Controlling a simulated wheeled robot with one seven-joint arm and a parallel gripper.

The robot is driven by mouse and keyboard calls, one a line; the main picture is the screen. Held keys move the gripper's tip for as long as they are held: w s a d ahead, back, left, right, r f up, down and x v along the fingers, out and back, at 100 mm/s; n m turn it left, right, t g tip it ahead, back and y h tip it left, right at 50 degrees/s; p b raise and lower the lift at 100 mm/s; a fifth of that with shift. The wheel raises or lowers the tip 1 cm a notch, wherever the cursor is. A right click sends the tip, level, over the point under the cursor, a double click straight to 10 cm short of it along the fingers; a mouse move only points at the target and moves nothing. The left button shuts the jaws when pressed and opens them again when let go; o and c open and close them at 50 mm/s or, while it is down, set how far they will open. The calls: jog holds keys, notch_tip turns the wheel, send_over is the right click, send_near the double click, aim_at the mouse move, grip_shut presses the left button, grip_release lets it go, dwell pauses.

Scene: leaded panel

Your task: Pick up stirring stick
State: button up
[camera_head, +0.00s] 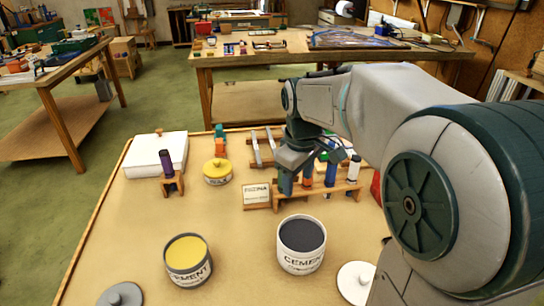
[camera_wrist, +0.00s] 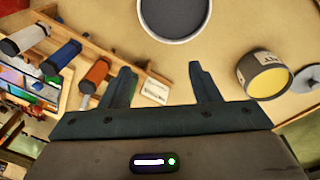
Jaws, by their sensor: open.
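A wooden rack (camera_head: 343,189) holds several upright handled tools, among them an orange-handled one (camera_wrist: 94,73), a blue-handled one (camera_wrist: 61,57) and a white-handled one (camera_wrist: 27,38). I cannot tell which of these, if any, is the stirring stick. My gripper (camera_head: 290,181) is over the rack's left end in the head view, pointing down. My gripper and arm hide part of the rack in the head view.
A white cement can (camera_head: 301,263) with dark contents and a yellow-filled can (camera_head: 188,265) stand toward the front.

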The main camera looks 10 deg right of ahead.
jog(key=w+n+p, duration=0.1)
jog(key=w+n, duration=0.1)
jog(key=w, duration=0.2)
jog(key=w+n+g+p, duration=0.1)
jog(key=w+n, duration=0.1)
jog(key=w, duration=0.3)
jog(key=w+n+p, duration=0.1)
jog(key=w+n, duration=0.2)
jog(key=w, duration=0.2)
jog(key=shift+w+d+r, duration=0.15)
jog(key=shift+d+r, duration=0.05)
jog(key=shift+d, duration=0.15)
notch_tip(320, 180, down, 8)
jog(key=shift+w+f+p, duration=0.15)
jog(key=shift+f+p, duration=0.05)
jog(key=shift+p, duration=0.15)
jog(key=shift+w+a+f+p, duration=0.15)
jog(key=shift+f+p, duration=0.25)
jog(key=shift+f, duration=1)
jog(key=shift+w+a+f+p, duration=0.15)
jog(key=shift+f+p, duration=0.25)
jog(key=shift+f, duration=0.95)
jog(key=shift+d, duration=0.1)
jog(key=c, duration=1.1)
